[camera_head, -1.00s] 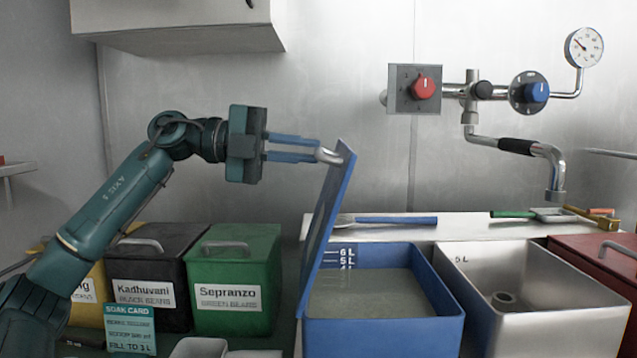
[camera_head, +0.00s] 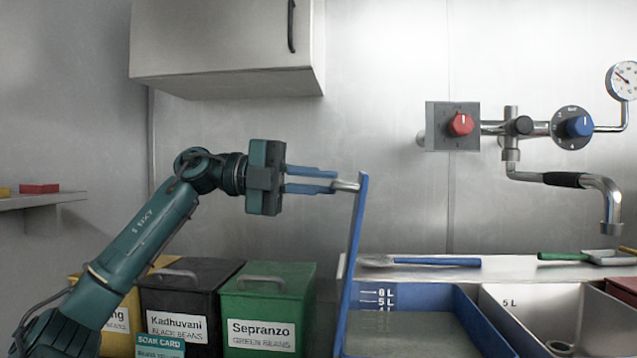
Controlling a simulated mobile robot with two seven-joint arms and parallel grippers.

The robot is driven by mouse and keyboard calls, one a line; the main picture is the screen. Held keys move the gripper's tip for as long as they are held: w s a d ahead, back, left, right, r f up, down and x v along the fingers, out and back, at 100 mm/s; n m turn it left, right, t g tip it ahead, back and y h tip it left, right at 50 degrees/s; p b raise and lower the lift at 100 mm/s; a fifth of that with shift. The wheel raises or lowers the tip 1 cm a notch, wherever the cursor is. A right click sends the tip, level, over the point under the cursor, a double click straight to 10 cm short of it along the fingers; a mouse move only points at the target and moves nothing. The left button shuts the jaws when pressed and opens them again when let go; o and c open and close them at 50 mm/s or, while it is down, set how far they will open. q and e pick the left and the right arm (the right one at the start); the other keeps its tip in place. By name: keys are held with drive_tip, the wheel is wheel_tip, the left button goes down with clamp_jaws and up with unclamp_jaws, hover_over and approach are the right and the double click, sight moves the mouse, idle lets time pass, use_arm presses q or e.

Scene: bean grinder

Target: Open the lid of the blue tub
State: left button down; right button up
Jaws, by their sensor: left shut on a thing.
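The blue tub (camera_head: 468,312) stands at the lower middle right, with level marks on its inner back wall and grey, cloudy contents inside. Its blue lid (camera_head: 352,262) is raised nearly upright along the tub's left side, seen almost edge-on. The lid's metal handle (camera_head: 346,186) is near its upper edge. My left gripper (camera_head: 334,182) reaches in from the left and is shut on this handle. The tub's lower front is cut off by the picture's edge. My right gripper is not in view.
Left of the lid stand a green Sepranzo bin (camera_head: 268,300) and a black Kadhuvani bin (camera_head: 186,296). A steel sink (camera_head: 540,318) adjoins the tub on the right, below the tap (camera_head: 606,200). A wall cabinet (camera_head: 220,50) hangs above my left arm.

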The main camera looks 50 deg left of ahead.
use_arm(q)
drive_tip(key=c, duration=1.8)
unclamp_jaws()
drive_tip(key=shift+w+d+f, duration=0.1)
drive_tip(key=shift+f, duration=0.3)
drive_tip(key=o, duration=0.3)
drive_tip(key=shift+r, duration=0.15)
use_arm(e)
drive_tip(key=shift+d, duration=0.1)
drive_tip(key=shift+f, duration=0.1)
use_arm(q)
drive_tip(key=shift+b+v, duration=1.7)
drive_tip(key=shift+v, duration=4.9)
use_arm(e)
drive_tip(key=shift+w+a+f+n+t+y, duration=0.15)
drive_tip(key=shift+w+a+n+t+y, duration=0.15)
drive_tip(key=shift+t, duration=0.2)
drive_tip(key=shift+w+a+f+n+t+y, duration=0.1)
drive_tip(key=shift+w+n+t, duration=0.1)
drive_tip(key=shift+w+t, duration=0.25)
use_arm(q)
drive_tip(key=shift+r, duration=0.1)
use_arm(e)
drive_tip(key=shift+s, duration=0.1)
